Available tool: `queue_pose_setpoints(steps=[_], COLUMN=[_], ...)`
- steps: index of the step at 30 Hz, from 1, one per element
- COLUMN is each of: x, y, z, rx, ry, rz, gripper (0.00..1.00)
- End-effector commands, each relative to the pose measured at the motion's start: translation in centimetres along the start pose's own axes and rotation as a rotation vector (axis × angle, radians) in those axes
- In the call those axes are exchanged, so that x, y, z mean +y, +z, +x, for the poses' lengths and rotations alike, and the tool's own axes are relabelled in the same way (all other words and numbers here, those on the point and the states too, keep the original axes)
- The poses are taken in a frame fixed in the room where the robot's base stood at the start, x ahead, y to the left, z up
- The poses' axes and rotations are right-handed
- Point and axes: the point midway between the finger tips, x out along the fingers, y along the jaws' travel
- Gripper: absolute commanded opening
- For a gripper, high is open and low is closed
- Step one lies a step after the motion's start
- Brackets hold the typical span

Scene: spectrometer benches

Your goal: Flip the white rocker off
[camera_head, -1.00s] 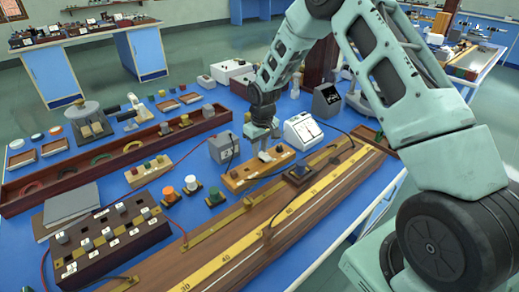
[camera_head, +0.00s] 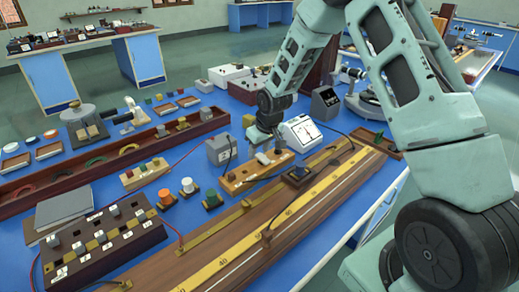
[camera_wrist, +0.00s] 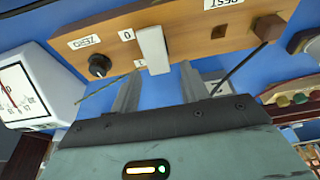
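The white rocker (camera_wrist: 153,50) stands out from a light wooden board (camera_wrist: 190,28), between labels reading "0" and "1" in the wrist view. In the head view the rocker (camera_head: 263,158) shows small on the same board (camera_head: 238,181), just under my gripper (camera_head: 262,141). In the wrist view my gripper (camera_wrist: 158,80) has its two fingers apart, with an empty gap between them. The rocker's near end is in line with this gap, close to the fingertips. I cannot tell whether a finger touches it. Its exact tilt is unclear.
A black knob (camera_wrist: 99,66) by a "ZERO" label and a brown block (camera_wrist: 268,28) are on the board. A white meter (camera_head: 300,131) stands right of it and a grey box (camera_head: 220,149) left. A long wooden ruler bench (camera_head: 285,215) lies in front.

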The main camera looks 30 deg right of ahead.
Motion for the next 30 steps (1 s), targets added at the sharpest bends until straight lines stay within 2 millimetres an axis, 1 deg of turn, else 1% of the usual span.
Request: queue_pose_setpoints(steps=[4, 8, 11, 21, 24, 27, 30], x=[0.0, 0.1, 0.1, 0.1, 0.1, 0.1, 0.0], y=[-0.1, -0.1, -0.1, 0.0, 0.0, 0.0, 0.0], z=[-0.5, -2.1, -4.2, -12.2, -14.2, -15.7, -16.7], rx=[0.001, 0.003, 0.005, 0.004, 0.003, 0.003, 0.001], ry=[0.000, 0.001, 0.002, 0.002, 0.003, 0.002, 0.001], rz=[0.000, 0.000, 0.002, 0.001, 0.002, 0.000, 0.001], gripper=[0.45, 0.45, 0.45, 0.45, 0.45, 0.45, 0.45])
